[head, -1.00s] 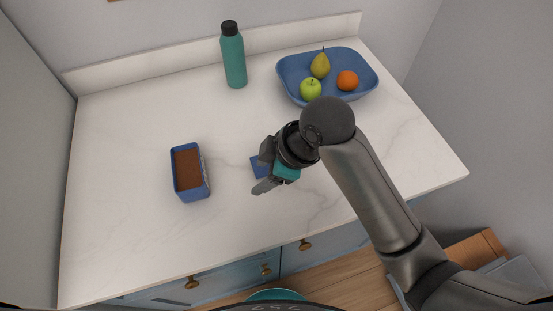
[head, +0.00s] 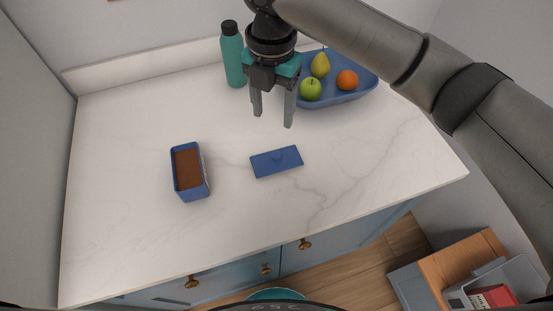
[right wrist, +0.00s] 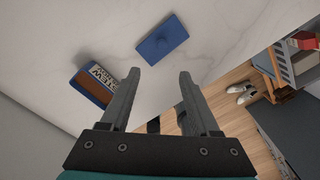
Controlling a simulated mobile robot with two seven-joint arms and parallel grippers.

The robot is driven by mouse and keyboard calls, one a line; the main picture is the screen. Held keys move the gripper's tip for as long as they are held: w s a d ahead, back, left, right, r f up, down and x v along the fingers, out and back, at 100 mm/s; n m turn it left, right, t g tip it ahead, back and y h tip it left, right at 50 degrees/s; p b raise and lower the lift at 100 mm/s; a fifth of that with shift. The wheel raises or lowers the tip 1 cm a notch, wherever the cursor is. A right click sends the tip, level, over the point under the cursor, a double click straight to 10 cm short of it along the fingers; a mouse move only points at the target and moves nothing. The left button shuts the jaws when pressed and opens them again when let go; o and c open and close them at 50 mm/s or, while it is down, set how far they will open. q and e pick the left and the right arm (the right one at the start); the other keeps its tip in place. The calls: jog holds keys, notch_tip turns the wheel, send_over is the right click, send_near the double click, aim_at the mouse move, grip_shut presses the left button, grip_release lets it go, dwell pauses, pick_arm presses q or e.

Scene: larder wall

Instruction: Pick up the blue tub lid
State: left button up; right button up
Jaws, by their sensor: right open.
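My right gripper (head: 272,118) is open and empty, raised above the counter, fingers pointing down. In the head view it appears behind the lid and apart from it. My left gripper is not in view.
A teal bottle (head: 233,60) with a black cap stands at the back, close to my right gripper in the picture. A blue bowl (head: 345,96) with a pear, a green apple and an orange stands to the right. The counter (head: 130,130) around the lid is clear.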

send_over(277, 154)
jog(key=f, duration=0.8)
jog(key=shift+s+a+f+b, duration=0.25)
jog(key=shift+a+f+b, duration=0.05)
jog(key=shift+a+b, duration=0.1)
jog(key=shift+w+d+f+b, duration=0.1)
jog(key=shift+d+f+b, duration=0.1)
jog(key=shift+f, duration=1.15)
jog(key=shift+w+d+f+b, duration=0.1)
jog(key=shift+d+f, duration=0.05)
jog(key=shift+f, duration=1.15)
jog(key=shift+c, duration=0.4)
grip_shut()
